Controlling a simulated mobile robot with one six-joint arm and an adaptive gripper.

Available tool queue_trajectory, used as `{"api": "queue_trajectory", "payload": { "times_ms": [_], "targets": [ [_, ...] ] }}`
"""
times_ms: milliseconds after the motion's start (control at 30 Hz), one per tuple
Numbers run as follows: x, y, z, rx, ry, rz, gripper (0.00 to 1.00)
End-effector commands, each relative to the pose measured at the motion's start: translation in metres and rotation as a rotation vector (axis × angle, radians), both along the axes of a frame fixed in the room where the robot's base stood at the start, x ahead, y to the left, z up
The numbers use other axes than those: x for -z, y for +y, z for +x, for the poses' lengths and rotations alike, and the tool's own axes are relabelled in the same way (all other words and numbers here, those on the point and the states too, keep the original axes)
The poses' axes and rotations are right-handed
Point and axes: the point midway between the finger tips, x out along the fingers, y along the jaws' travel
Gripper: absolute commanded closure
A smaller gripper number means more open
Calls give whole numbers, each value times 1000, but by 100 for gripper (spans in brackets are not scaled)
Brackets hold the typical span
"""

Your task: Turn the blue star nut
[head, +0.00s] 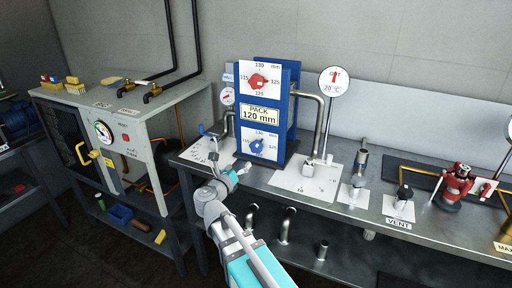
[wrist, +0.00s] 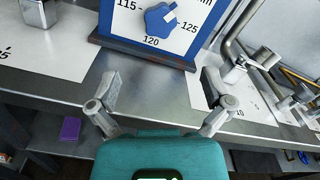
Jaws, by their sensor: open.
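The blue star nut (head: 257,146) sits on the lower dial of the blue plate pack, which is marked "PACK 120 mm". In the wrist view the nut (wrist: 160,20) is at the top centre, on a white dial with 115, 120 and 125 marks. The nut lies beyond the fingertips, not touched. In the head view my gripper (head: 242,171) is in front of and below the pack, left of the nut.
A red star nut (head: 258,81) is on the upper dial. A bent pipe (head: 326,125) rises right of the pack, and a small blue-handled valve (head: 210,132) stands left. A red fitting (head: 455,183) stands farther right. The steel bench (head: 330,212) has an overhanging front edge.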

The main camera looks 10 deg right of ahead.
Motion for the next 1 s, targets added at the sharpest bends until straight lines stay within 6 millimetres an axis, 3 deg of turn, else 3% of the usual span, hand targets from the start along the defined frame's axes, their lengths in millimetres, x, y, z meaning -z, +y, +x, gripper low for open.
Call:
{"api": "queue_trajectory", "payload": {
  "times_ms": [267,1000],
  "targets": [
    [0,-11,17,1,1,-1,0],
    [0,-72,101,1,0,-1,0]
  ]
}}
